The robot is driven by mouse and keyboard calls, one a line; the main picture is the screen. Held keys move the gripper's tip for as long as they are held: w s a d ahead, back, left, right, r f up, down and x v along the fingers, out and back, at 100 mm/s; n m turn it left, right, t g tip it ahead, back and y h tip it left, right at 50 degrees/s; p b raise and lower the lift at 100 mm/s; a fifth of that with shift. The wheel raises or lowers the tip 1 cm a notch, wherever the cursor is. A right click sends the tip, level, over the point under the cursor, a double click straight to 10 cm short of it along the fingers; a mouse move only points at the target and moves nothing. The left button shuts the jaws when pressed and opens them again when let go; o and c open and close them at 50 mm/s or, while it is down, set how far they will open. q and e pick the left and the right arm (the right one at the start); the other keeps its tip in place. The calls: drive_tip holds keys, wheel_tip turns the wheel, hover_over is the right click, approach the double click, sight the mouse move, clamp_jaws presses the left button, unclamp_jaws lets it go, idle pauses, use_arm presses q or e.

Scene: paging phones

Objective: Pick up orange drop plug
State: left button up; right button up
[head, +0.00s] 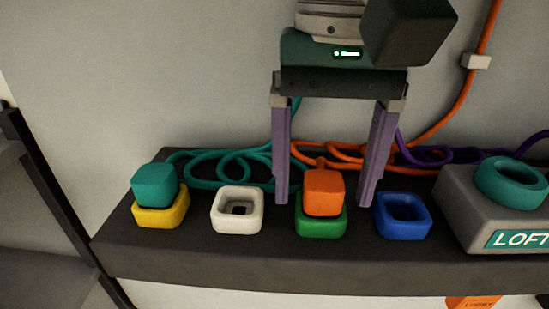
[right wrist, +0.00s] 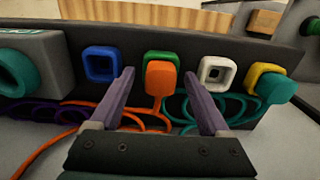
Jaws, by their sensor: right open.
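The orange drop plug (head: 323,192) sits in the green socket (head: 320,222) on the dark shelf, with its orange cord running behind it. It also shows in the right wrist view (right wrist: 160,78). My right gripper (head: 324,200) is open, its two purple fingers pointing down on either side of the plug, with a gap on each side. In the right wrist view the fingers (right wrist: 160,82) also stand apart, with the plug between and beyond their tips. My left gripper is not in view.
A teal plug (head: 155,183) sits in the yellow socket (head: 161,216) at left. The white socket (head: 237,210) and blue socket (head: 403,216) are empty. A grey block with a teal ring (head: 511,182) stands at right. Teal, orange and purple cords (head: 232,163) lie coiled behind the sockets.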

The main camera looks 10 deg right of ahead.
drive_tip(key=shift+r, duration=0.1)
clamp_jaws()
idle(0.5)
